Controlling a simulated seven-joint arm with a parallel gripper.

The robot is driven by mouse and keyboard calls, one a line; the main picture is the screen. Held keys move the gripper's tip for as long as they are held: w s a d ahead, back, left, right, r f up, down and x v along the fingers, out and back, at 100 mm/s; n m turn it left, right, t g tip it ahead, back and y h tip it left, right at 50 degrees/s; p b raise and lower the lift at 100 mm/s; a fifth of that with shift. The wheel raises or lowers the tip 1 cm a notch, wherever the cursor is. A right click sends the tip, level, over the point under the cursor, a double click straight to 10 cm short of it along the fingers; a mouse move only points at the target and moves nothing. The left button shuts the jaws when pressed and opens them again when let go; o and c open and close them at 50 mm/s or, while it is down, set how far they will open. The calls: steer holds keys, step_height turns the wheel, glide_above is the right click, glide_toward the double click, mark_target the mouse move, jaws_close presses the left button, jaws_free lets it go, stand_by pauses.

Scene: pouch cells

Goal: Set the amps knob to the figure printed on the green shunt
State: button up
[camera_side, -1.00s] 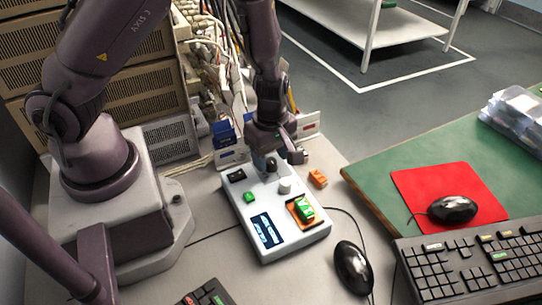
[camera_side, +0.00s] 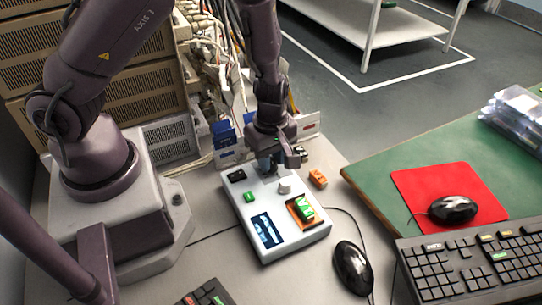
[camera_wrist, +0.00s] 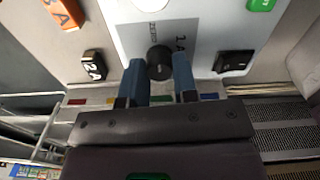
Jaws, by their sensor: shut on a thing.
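The amps knob (camera_wrist: 160,62) is a dark round knob on the light instrument box (camera_side: 282,248). My gripper (camera_wrist: 160,72) is shut on it, with one blue finger on each side, above the box's back end in the side view (camera_side: 270,167). A "1A" mark (camera_wrist: 181,45) is printed beside the knob; the knob's pointer is too dark to read. A green shunt (camera_side: 305,209) with small white print sits in an orange-framed slot on the box; its figure is too small to read.
The box also has a black rocker switch (camera_wrist: 235,65), a green button (camera_side: 249,196), a white knob (camera_side: 285,187) and a screen (camera_side: 266,230). A black "2A" piece (camera_wrist: 93,65) and an orange piece (camera_side: 317,178) lie beside it. A black mouse (camera_side: 353,268) is near.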

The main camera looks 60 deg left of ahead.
mark_target(272, 160)
steer(key=m, duration=0.5)
steer(key=shift+m, duration=0.3)
steer(key=m, duration=0.5)
steer(key=shift+w+m, duration=0.1)
steer(key=shift+m, duration=0.2)
steer(key=shift+d, duration=0.1)
steer(key=o, duration=0.9)
steer(key=shift+r, duration=0.1)
step_height(272, 160, up, 13)
steer(key=shift+f, duration=0.1)
